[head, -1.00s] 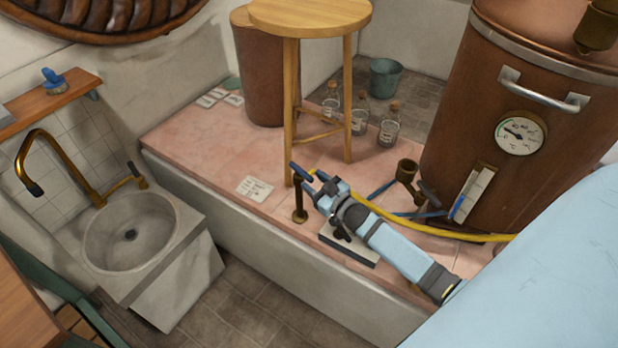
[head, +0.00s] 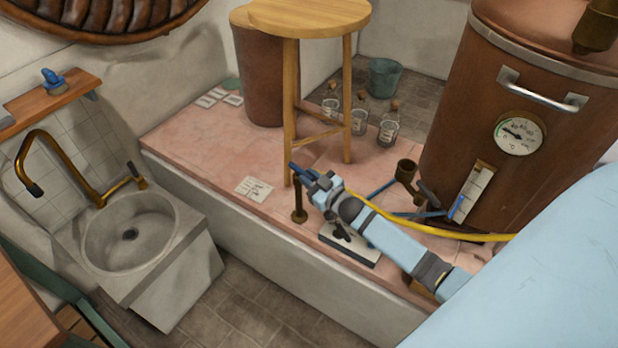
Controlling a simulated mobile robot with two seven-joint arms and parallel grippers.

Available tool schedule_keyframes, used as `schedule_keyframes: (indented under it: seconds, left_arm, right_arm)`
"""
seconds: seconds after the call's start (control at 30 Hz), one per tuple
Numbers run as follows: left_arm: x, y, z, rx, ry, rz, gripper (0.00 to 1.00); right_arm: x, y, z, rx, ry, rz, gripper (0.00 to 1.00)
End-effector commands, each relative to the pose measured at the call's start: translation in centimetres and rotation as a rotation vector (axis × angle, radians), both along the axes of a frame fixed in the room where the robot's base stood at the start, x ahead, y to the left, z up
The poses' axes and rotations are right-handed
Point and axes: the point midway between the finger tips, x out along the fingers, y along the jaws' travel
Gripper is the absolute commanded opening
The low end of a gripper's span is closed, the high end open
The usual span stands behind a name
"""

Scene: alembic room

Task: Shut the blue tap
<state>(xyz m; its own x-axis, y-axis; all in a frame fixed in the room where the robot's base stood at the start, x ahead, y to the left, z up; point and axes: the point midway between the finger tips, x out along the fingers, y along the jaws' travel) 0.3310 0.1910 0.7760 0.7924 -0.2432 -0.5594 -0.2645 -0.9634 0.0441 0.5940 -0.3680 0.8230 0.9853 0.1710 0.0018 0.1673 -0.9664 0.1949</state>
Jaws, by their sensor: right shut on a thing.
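The blue tap (head: 299,206) is a short brass post on the front edge of the pink tiled ledge, with a blue handle (head: 296,169) at its top. My right gripper (head: 312,178) reaches in from the lower right and is shut on the blue handle. Its jaws hide part of the handle, and the handle's far end sticks out to the upper left. My left gripper is not in view.
A wooden stool (head: 310,18) stands just behind the tap. A copper boiler (head: 455,130) and a yellow hose (head: 440,233) are to the right. Glass bottles (head: 388,128) stand behind. A sink (head: 128,232) is at left.

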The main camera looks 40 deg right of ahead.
Motion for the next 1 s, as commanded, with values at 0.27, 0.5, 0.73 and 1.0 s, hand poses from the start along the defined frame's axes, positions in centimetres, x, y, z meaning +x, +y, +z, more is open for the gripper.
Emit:
schedule_keyframes:
  seconds: [0.27,0.5,0.73,1.0]
  left_arm:
    - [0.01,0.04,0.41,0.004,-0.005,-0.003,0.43]
    - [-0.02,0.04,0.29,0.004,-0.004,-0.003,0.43]
    - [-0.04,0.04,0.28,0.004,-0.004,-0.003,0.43]
    - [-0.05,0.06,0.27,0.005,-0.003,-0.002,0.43]
  right_arm:
    - [0.33,-0.76,0.2,-0.006,-0.003,0.166,0.0]
    - [0.32,-1.04,0.13,-0.001,0.0,0.236,0.0]
    - [0.3,-1.04,0.12,0.0,-0.001,0.238,0.0]
    - [0.29,-1.07,0.09,0.0,0.0,0.237,0.45]
